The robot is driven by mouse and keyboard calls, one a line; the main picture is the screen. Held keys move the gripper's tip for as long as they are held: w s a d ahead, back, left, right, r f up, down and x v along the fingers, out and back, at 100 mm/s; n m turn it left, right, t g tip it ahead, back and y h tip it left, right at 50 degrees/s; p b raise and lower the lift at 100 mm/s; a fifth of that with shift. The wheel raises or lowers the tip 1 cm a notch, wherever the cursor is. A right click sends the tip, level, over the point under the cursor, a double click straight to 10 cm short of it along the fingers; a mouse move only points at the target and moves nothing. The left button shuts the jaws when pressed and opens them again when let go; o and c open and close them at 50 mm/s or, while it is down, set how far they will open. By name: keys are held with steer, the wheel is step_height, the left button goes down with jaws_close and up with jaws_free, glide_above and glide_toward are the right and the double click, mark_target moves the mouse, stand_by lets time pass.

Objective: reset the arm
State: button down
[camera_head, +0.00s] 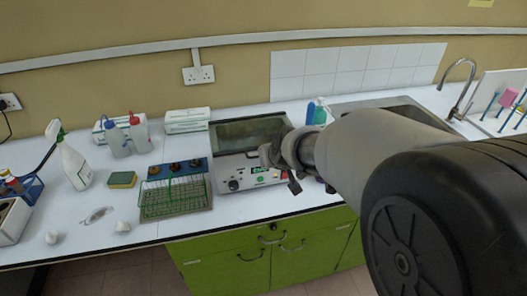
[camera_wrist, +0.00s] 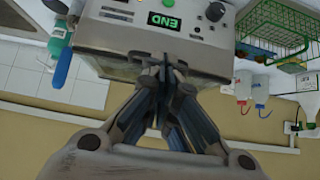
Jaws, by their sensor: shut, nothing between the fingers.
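My gripper shows in the wrist view (camera_wrist: 160,68) with its fingers together and nothing between them. In the head view my gripper (camera_head: 291,186) is at the end of my arm, in front of the water bath. The water bath (camera_head: 250,180) is a box with a glassy dark top, a knob and a green lit display. In the wrist view the water bath (camera_wrist: 120,35) appears upside down, its display reading "END". My arm covers the right part of the bench in the head view.
A green wire rack (camera_head: 175,198) stands left of the bath, with a sponge (camera_head: 122,180), wash bottles (camera_head: 139,132) and a spray bottle (camera_head: 75,165) further left. A sink (camera_head: 385,107) lies behind my arm. Green cabinets (camera_head: 240,262) are below the bench.

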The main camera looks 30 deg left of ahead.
steer(key=s+d, duration=0.1)
steer(key=s+d+b, duration=0.1)
steer(key=s+d, duration=0.1)
steer(key=shift+d+f+b, duration=0.15)
steer(key=shift+f+b, duration=0.15)
steer(key=shift+b, duration=0.05)
